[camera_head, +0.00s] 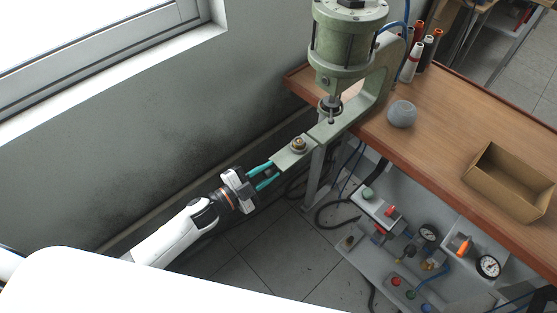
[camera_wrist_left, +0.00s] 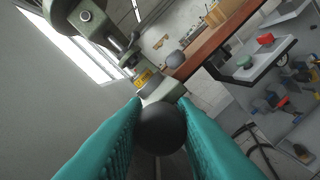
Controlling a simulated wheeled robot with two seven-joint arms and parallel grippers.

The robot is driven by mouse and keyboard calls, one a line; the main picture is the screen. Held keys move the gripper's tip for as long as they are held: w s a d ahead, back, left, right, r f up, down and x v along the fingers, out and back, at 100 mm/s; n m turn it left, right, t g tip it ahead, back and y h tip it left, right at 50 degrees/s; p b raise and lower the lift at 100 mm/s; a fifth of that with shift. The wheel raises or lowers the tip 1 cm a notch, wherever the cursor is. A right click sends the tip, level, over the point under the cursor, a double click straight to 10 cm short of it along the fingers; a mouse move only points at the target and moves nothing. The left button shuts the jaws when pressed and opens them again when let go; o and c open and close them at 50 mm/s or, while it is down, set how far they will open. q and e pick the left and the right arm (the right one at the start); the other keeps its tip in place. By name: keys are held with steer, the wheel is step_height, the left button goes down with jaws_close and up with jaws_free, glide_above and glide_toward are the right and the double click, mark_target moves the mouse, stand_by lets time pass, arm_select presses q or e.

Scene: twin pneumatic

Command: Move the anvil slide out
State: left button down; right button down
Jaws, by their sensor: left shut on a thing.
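The anvil slide (camera_head: 292,157) is a grey-green bar sticking out to the lower left from under the press (camera_head: 347,45), past the table edge. My left gripper (camera_head: 268,172), with teal fingers, is at the slide's outer end. In the left wrist view a dark ball knob (camera_wrist_left: 162,130) at the slide's near end lies between the fingers, which are shut on it. My right gripper is not in view.
A grey round object (camera_head: 402,114) and an open cardboard box (camera_head: 507,182) stand on the wooden table (camera_head: 440,135). Thread spools (camera_head: 412,62) stand behind the press. A panel with gauges and valves (camera_head: 400,245) is below the table. A wall (camera_head: 120,150) is on the left.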

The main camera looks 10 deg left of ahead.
arm_select(q)
steer(key=shift+s+a+f, duration=0.1)
steer(key=shift+s+a, duration=0.25)
steer(key=shift+s, duration=0.25)
steer(key=c, duration=1.2)
jaws_free()
steer(key=shift+w+d, duration=0.15)
steer(key=shift+w, duration=0.05)
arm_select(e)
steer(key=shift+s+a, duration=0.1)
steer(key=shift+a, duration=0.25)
arm_select(q)
steer(key=shift+s, duration=0.1)
steer(key=shift+b+v, duration=1.8)
steer(key=shift+v, duration=4.2)
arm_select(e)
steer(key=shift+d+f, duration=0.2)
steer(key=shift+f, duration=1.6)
